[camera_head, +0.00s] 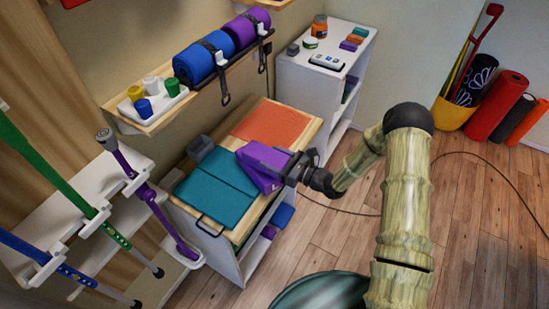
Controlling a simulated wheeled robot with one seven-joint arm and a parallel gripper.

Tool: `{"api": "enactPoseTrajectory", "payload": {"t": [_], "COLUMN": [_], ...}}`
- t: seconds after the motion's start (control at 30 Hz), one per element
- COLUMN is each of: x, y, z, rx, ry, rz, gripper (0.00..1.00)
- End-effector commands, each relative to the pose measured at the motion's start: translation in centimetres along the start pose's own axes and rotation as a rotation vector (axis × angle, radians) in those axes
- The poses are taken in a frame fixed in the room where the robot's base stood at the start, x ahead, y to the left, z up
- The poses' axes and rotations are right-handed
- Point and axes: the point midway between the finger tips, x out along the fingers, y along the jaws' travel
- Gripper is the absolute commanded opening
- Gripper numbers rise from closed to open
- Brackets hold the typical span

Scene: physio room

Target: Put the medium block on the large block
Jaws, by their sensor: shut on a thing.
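My gripper (266,157), dark grey, reaches in from the right over the cabinet top and is shut on a purple block (262,181). The block is tilted, and its upper and lower purple parts show around the fingers. I cannot tell whether these are one block or two, or whether it touches the surface below. A grey block-like thing (200,148) sits at the back left of the cabinet top, apart from my gripper. Size labels do not show, so I cannot tell which is medium or large.
A teal mat (213,192) and an orange mat (275,125) lie on the wooden cabinet top (240,234). A wall shelf (160,119) with blue and purple rolls hangs behind. Crutches (150,190) stand at left. A white shelf unit (308,78) with small items stands behind.

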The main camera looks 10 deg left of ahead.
Motion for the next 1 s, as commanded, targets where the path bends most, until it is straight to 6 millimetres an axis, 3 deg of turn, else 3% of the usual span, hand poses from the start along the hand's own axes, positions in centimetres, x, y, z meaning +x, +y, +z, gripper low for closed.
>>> {"api": "enactPoseTrajectory", "payload": {"t": [0.1, 0.13, 0.2, 0.23, 0.63, 0.77, 1.0], "x": [0.0, 0.0, 0.0, 0.0, -0.3, -2.0, -6.6], "y": [0.0, 0.0, 0.0, 0.0, -0.1, -0.2, -0.1], "z": [-0.4, -0.3, -0.3, -0.3, 0.0, -0.2, -0.3], "rx": [0.001, 0.0, 0.0, 0.0, 0.001, 0.002, 0.001], "ry": [-0.001, 0.0, 0.0, 0.0, 0.001, 0.001, 0.002], "rz": [0.0, 0.001, 0.0, 0.0, -0.002, -0.005, -0.006], "gripper": [0.37, 0.67, 0.81, 0.83, 0.83, 0.83, 0.83]}}
